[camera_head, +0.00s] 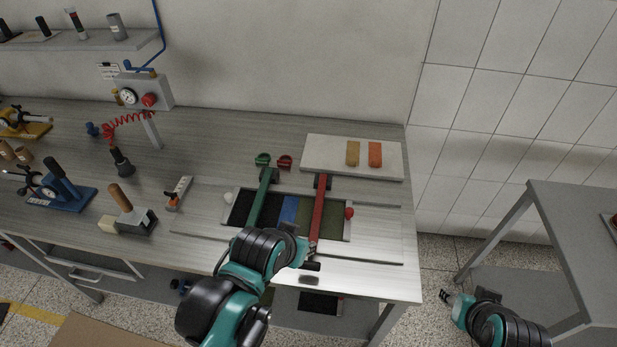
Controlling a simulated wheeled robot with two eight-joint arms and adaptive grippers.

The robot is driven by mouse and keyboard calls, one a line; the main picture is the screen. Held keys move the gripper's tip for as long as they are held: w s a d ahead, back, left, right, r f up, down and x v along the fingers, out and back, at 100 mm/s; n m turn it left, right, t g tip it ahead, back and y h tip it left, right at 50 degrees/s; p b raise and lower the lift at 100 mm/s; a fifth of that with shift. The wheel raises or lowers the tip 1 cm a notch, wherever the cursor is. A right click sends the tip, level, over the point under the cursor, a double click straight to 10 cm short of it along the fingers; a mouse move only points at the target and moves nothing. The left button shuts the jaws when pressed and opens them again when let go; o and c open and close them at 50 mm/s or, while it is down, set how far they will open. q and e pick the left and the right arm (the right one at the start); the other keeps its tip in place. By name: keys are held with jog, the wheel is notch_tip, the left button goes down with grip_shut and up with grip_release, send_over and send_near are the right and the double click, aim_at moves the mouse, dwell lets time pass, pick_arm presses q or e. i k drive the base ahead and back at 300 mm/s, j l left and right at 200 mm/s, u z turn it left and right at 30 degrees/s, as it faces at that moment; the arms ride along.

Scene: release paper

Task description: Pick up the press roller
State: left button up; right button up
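A tool with an upright wooden handle (121,197), a dark block and a cream-coloured end stands on the left part of the workbench; it looks like the press roller, though I cannot be sure. My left gripper (309,261) is over the bench's front edge, by the near end of a red bar, well to the right of that tool. Its fingers are small and dark, and I cannot tell whether they are open or touch the bar. My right gripper (446,296) is off the bench, low at the right, apart from everything; its finger opening is too small to judge.
A framed fixture (385,222) carries a green bar (264,196) and a red bar (319,213). A pale board (317,155) with two blocks lies behind. A grey table (570,222) stands right.

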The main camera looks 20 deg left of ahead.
aim_at(130, 215)
jog(key=u, duration=2.25)
jog(key=i+j+z, duration=0.1)
jog(key=j, duration=0.3)
jog(key=i+j, duration=0.2)
jog(key=j, duration=0.2)
jog(key=i+j+z, duration=0.15)
jog(key=j, duration=0.25)
jog(key=i+j, duration=0.15)
jog(key=j, duration=0.3)
jog(key=l+z, duration=0.05)
